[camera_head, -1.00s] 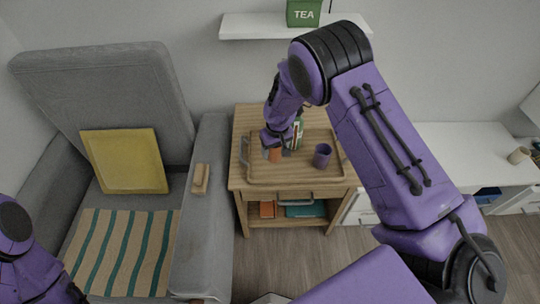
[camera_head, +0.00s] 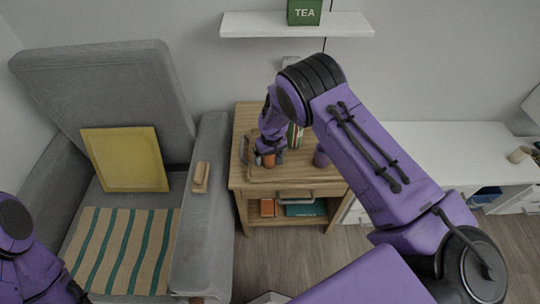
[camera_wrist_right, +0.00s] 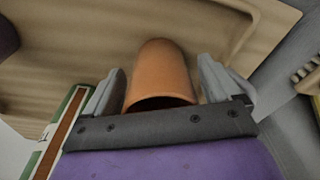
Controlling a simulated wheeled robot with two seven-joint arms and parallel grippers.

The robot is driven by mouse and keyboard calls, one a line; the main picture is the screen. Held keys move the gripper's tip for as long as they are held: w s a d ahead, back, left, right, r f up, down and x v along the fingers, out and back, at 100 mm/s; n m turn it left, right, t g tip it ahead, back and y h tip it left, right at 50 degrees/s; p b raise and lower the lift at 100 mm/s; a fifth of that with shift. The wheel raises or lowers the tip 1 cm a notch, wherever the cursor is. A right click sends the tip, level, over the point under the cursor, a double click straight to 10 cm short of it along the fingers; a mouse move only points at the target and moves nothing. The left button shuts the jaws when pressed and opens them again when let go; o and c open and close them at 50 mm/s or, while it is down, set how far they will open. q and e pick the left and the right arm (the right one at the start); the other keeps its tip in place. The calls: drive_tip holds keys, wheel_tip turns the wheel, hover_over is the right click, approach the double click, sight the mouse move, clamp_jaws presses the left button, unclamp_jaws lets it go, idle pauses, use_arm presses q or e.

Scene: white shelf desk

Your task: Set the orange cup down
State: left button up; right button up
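The orange cup (camera_head: 269,160) is over the left part of the wooden tray on the small wooden cabinet. In the right wrist view the cup (camera_wrist_right: 160,75) lies between the two grey fingers, with its dark open end toward the palm. My right gripper (camera_head: 268,160) appears shut on the cup, one finger on each side. Whether the cup's base touches the tray is hard to tell. My left arm (camera_head: 35,260) shows at the lower left edge; its gripper is out of the picture.
The wooden tray (camera_head: 262,175) has raised handles. A purple cup (camera_head: 320,157) stands to the right, partly behind my arm. A green and white carton (camera_head: 294,136) stands behind the gripper. The grey armchair (camera_head: 210,210) is left of the cabinet (camera_head: 240,205).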

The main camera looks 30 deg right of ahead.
drive_tip(key=shift+r, duration=0.1)
wheel_tip(320, 180, up, 12)
drive_tip(key=s, duration=0.1)
drive_tip(key=shift+s, duration=0.25)
idle(0.4)
